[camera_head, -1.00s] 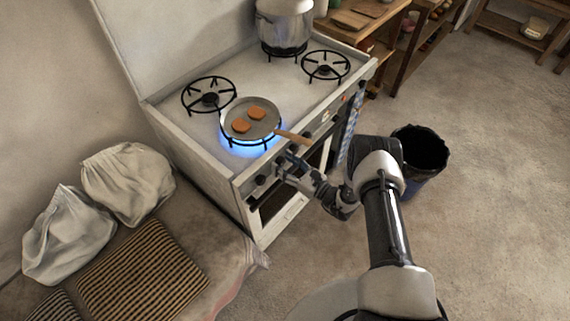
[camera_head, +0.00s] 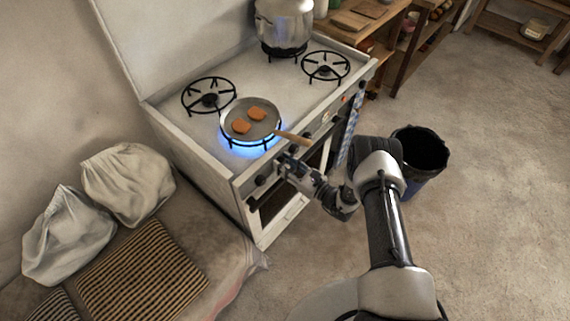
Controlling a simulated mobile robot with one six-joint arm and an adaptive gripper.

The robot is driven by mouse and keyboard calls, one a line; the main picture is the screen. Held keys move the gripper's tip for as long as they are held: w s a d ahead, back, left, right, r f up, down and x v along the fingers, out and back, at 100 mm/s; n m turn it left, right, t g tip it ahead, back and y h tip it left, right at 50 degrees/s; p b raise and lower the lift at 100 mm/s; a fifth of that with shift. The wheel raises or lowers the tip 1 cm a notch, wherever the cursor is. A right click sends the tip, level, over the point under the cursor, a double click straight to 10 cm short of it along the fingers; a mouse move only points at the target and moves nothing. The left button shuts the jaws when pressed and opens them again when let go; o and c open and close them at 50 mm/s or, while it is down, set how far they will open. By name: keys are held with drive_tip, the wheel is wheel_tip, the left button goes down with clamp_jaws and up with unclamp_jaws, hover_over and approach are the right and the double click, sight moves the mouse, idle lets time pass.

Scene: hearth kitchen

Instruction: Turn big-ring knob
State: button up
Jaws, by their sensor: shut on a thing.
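The stove (camera_head: 185,150) has a row of dark knobs along its front panel, and one knob (camera_head: 260,180) shows to the left of my gripper. My gripper (camera_head: 285,160) is at the front panel, below the pan handle, shut on a knob that its own fingers mostly hide. The big ring burner with a blue flame (camera_head: 240,151) burns at the front left of the hob. A frying pan (camera_head: 262,129) with two orange-brown pieces of food (camera_head: 242,127) sits over that flame.
The pan's wooden handle (camera_head: 293,138) juts over the front edge, close above my gripper. A large pot (camera_head: 284,28) stands on the back burner. A dark bin (camera_head: 425,160) stands right of my arm. Sacks (camera_head: 128,180) and a striped cushion (camera_head: 145,270) lie at left.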

drive_tip(key=shift+f+m, duration=0.1)
drive_tip(key=shift+m, duration=0.2)
drive_tip(key=m+b, duration=0.2)
drive_tip(key=shift+m, duration=0.3)
drive_tip(key=m+b, duration=0.2)
drive_tip(key=m, duration=0.1)
drive_tip(key=shift+w+d+f+m, duration=0.1)
drive_tip(key=shift+m, duration=0.2)
drive_tip(key=m+b, duration=0.1)
drive_tip(key=m, duration=0.2)
drive_tip(key=shift+b, duration=0.4)
drive_tip(key=shift+m+b, duration=0.55)
drive_tip(key=shift+m, duration=1.65)
drive_tip(key=o, duration=1)
drive_tip(key=shift+o, duration=0.2)
